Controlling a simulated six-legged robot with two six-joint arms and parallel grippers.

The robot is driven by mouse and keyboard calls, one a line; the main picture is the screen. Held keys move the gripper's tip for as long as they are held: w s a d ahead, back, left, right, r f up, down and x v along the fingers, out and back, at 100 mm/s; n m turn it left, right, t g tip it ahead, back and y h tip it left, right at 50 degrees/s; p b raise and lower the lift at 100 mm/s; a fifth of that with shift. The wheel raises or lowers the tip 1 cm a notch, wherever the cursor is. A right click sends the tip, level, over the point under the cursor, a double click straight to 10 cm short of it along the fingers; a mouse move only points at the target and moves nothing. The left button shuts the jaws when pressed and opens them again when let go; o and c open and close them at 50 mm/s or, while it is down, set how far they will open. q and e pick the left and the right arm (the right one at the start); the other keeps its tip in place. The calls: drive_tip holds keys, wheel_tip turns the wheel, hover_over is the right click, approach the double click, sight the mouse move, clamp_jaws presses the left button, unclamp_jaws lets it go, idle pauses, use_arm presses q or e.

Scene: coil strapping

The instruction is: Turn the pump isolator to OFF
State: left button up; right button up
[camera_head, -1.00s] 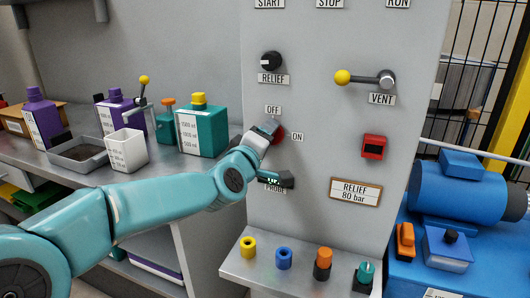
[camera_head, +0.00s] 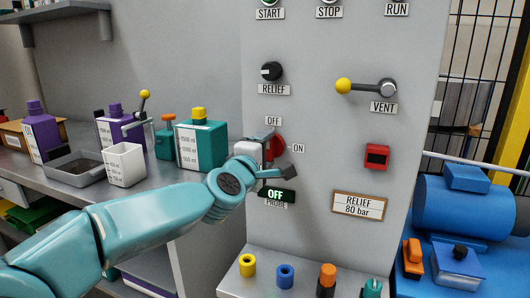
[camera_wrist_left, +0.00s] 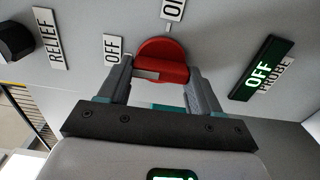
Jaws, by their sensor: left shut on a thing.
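The pump isolator is a red rotary knob (camera_head: 279,146) on the grey panel, with an OFF label (camera_head: 273,121) above it and an ON label (camera_head: 298,148) to its right. My left gripper (camera_head: 272,160) is at the knob and partly covers it. In the left wrist view, the red knob (camera_wrist_left: 163,58) sits between the two grey fingers of my left gripper (camera_wrist_left: 160,76), which is shut on it. The exact direction of the knob's handle is hard to tell. My right gripper is out of view.
A PROBE display (camera_head: 277,195) reading OFF in lit letters is just below the gripper. A RELIEF knob (camera_head: 271,71) and yellow-tipped VENT lever (camera_head: 366,87) are above. A ledge (camera_head: 303,277) with several coloured parts is below. Bottles stand on the left bench.

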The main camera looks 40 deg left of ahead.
use_arm(q)
drive_tip(key=o, duration=1.1)
drive_tip(key=shift+c, duration=0.2)
drive_tip(key=p+v, duration=0.2)
drive_tip(key=v, duration=1.4)
drive_tip(key=shift+d+p, duration=0.2)
drive_tip(key=shift+p, duration=0.15)
drive_tip(key=shift+s, duration=0.15)
